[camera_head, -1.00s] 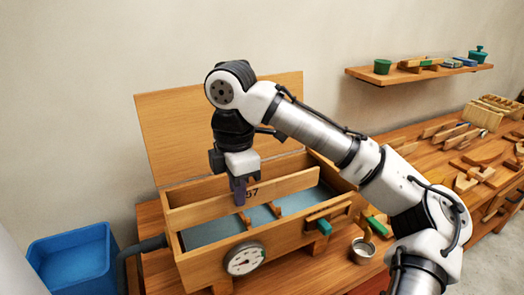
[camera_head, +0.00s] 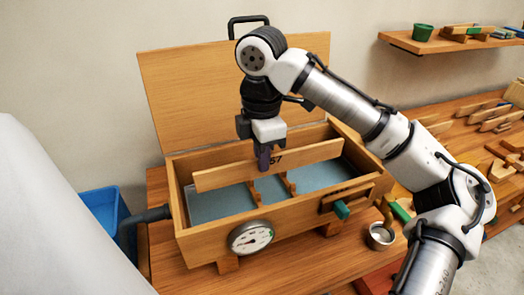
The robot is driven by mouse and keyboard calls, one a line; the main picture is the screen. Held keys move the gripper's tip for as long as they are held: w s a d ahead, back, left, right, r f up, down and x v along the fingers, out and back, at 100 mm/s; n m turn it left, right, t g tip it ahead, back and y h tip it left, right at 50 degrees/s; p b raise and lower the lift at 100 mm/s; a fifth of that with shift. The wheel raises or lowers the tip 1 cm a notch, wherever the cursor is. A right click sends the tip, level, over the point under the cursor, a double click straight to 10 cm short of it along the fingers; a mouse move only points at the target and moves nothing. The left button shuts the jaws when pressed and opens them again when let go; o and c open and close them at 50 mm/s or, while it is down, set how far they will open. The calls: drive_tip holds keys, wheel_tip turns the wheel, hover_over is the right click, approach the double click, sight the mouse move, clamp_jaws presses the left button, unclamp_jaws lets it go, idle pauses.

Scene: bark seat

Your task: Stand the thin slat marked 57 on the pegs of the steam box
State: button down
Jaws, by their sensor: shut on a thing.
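The thin slat marked 57 (camera_head: 222,178) is a long pale wooden strip, held on its edge across the open steam box. The steam box (camera_head: 205,238) is a wooden box with a blue-grey floor and its lid (camera_head: 195,95) raised at the back. Wooden pegs (camera_head: 288,183) stand inside the box below the slat. I cannot tell whether the slat's lower edge touches the pegs.
A round dial (camera_head: 251,237) and a green-ended handle (camera_head: 341,209) are on the box's front. A blue bin (camera_head: 103,208) stands at the left, with a dark hose near it. A metal cup (camera_head: 381,236) sits right of the box. Several wooden pieces (camera_head: 495,118) lie on the bench at the right.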

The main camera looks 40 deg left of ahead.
sight(262, 175)
wheel_tip(262, 175, down, 7)
drive_tip(key=b, duration=0.6)
drive_tip(key=shift+r+b, duration=0.1)
drive_tip(key=shift+b, duration=0.2)
drive_tip(key=shift+f+b, duration=0.3)
drive_tip(key=shift+f, duration=0.8)
drive_tip(key=shift+p, duration=0.45)
drive_tip(key=shift+f, duration=0.3)
drive_tip(key=c, duration=1.5)
unclamp_jaws()
drive_tip(key=shift+o, duration=0.2)
